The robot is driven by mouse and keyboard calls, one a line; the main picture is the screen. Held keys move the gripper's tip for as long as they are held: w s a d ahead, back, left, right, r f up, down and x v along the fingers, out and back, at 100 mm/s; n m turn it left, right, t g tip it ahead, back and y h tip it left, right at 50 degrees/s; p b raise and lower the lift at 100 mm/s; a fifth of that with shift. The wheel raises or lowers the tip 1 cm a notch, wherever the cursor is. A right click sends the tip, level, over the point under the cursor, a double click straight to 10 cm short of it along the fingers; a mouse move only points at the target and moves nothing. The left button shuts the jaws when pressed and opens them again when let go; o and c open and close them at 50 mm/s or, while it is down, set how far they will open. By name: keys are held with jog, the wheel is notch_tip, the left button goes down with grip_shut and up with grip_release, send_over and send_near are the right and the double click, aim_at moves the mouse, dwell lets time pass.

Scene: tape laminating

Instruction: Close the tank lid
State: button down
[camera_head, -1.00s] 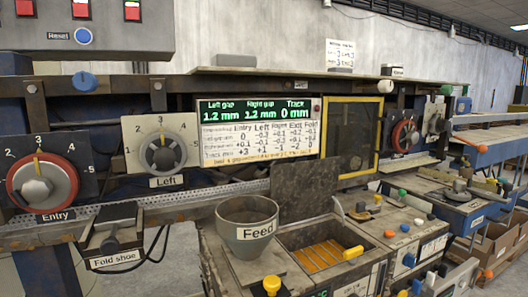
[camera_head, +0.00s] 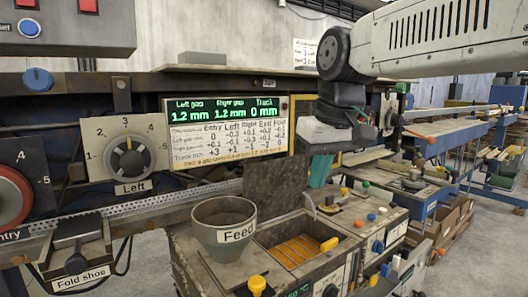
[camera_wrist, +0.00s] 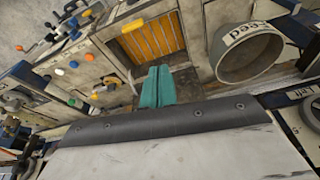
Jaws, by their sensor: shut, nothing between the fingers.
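The tank lid (camera_head: 277,187) is a dark, worn plate. It stands raised at the back edge of the open tank (camera_head: 298,252), whose orange slatted inside shows. The tank opening also shows at the top of the wrist view (camera_wrist: 150,40). My gripper (camera_head: 318,185) has teal fingers and is shut with nothing in it. It points down just right of the lid in the head view, and contact cannot be told. In the wrist view the fingers (camera_wrist: 157,88) lie together below the tank opening. The lid is hard to make out there.
A grey Feed funnel (camera_head: 224,226) stands left of the tank. A yellow knob (camera_head: 329,244) is at the tank's right side. Panels with several coloured knobs lie to the right. The display panel (camera_head: 229,127) and a long rail are behind the lid.

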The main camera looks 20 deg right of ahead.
jog(key=w+a+r+n+t, duration=0.1)
jog(key=w+r, duration=0.4)
jog(key=w, duration=0.2)
jog(key=w+a+r+n, duration=0.1)
jog(key=w+r, duration=0.3)
jog(key=w, duration=0.3)
jog(key=a+x, duration=0.1)
jog(key=x, duration=0.8)
jog(key=shift+w+f+y, duration=0.2)
jog(key=shift+w+y, duration=0.1)
jog(key=shift+y, duration=0.1)
jog(key=shift+s+a, duration=0.1)
